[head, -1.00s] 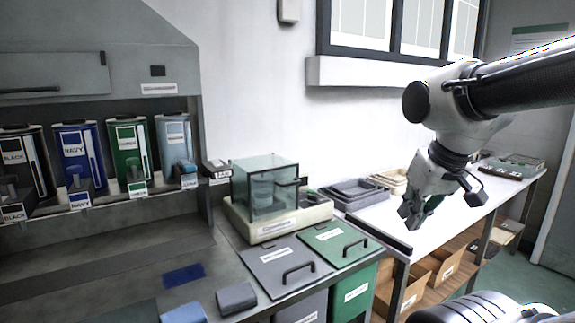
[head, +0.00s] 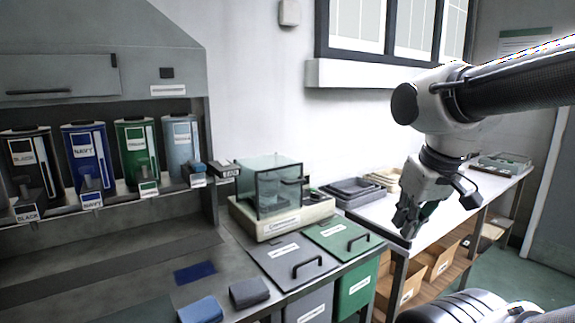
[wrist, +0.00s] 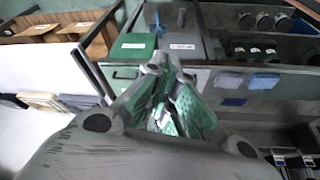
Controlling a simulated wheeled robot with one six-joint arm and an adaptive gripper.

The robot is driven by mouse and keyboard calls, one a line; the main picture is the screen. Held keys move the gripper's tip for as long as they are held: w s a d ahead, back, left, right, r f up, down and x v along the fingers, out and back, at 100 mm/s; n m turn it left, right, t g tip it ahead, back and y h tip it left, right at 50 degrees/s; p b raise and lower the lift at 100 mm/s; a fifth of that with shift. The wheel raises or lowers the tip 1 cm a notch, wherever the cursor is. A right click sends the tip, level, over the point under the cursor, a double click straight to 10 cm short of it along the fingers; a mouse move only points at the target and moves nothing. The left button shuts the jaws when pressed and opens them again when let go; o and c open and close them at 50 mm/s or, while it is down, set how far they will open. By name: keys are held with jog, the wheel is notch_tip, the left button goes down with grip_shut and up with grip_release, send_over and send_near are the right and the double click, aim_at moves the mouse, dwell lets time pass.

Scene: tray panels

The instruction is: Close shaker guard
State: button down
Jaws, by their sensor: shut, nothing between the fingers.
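The shaker is a cream base (head: 284,218) on the counter, with a clear greenish guard (head: 268,190) around a pale container. A dark handle (head: 293,181) shows at the guard's right side. I cannot tell how far the guard stands open. My gripper (head: 406,230) is shut and empty, above the white side table, well to the right of the guard and apart from it. In the wrist view my gripper (wrist: 163,62) points toward the bin lids, and I cannot make out the shaker there.
Grey (head: 292,262) and green (head: 343,236) lidded bins with raised handles stand in front of the shaker. Dark stacked trays (head: 352,192) lie to its right. Colour dispensers (head: 135,150) line the left. Blue (head: 200,310) and grey (head: 249,292) pads lie on the counter.

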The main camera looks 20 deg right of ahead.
jog(key=w+d+f+g+h, duration=0.1)
jog(key=w+d+f, duration=0.2)
jog(key=w+f, duration=0.35)
jog(key=n+t+y, duration=0.4)
jog(key=t+y, duration=0.1)
jog(key=t, duration=0.5)
send_near(286, 165)
jog(key=x, duration=0.6)
jog(key=shift+w, duration=0.45)
jog(key=shift+f, duration=0.1)
